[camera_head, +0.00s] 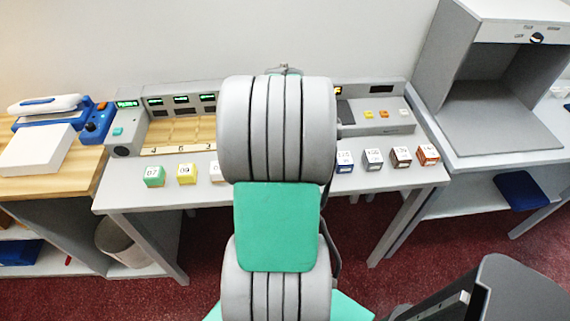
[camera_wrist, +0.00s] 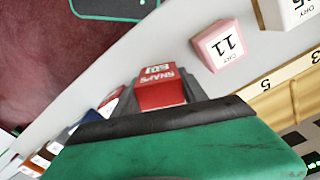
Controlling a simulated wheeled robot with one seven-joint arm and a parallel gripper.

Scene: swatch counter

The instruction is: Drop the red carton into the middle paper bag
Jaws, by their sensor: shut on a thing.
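The red carton (camera_wrist: 160,92) shows in the wrist view with white lettering on it, partly reading "SNAPS". My gripper (camera_wrist: 158,97) is shut on it, with a dark finger on each side. The carton appears to be over the grey counter (camera_wrist: 120,60); how high it is held I cannot tell. In the head view my own arm covers the middle of the counter, and the gripper and carton are hidden. No paper bag can be made out in either view.
Numbered blocks line the counter's front: green (camera_head: 154,176), yellow (camera_head: 187,174), and several at right, including an orange one (camera_head: 427,155). A pink block (camera_wrist: 222,45) is near the carton. A grey booth (camera_head: 490,110) stands right; a bin (camera_head: 118,240) is below left.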

